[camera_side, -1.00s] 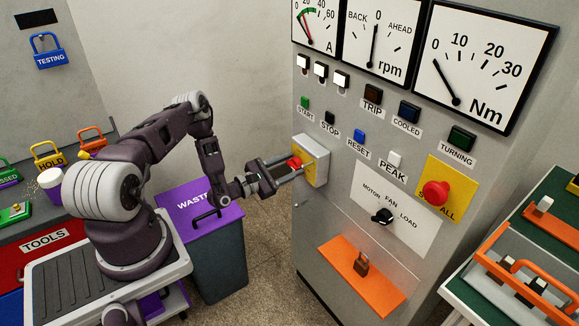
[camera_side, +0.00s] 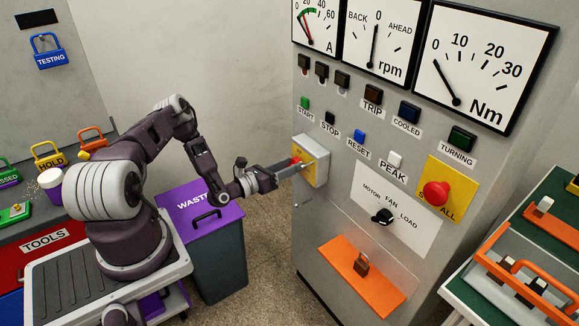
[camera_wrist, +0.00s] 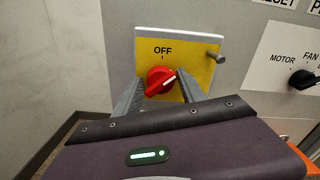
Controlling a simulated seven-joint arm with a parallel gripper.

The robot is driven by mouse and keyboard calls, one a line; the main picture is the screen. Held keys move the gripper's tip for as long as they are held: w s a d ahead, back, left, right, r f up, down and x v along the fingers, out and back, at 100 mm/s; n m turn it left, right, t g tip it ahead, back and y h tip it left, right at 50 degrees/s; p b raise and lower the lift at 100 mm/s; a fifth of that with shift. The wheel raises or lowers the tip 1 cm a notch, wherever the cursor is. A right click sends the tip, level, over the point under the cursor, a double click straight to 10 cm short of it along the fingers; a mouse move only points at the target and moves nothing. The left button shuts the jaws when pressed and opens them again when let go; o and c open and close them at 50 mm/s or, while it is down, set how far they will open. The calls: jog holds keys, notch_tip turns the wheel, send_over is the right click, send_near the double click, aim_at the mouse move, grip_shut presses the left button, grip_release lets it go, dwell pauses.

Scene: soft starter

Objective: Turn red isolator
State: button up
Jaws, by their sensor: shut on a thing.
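The red isolator knob (camera_wrist: 158,82) sits on a yellow plate (camera_wrist: 203,80) on a box at the cabinet's left side. In the wrist view its handle is slanted, from lower left to upper right, below the word OFF. My gripper (camera_wrist: 161,79) has a finger on each side of the knob and is shut on it. In the side view my gripper (camera_side: 290,169) reaches the box from the left, and the knob (camera_side: 296,161) is partly hidden by the fingers.
A small grey peg (camera_wrist: 216,57) sticks out at the plate's right edge. The motor/fan/load selector (camera_side: 382,215), red stop button (camera_side: 436,192) and orange shelf (camera_side: 345,270) with a padlock are to the right. The waste bin (camera_side: 218,265) stands below my forearm.

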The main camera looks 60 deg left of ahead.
jog(key=shift+a+n, duration=0.1)
jog(key=shift+n, duration=4.5)
jog(key=o, duration=1.1)
jog(key=shift+o, duration=0.2)
jog(key=s, duration=0.7)
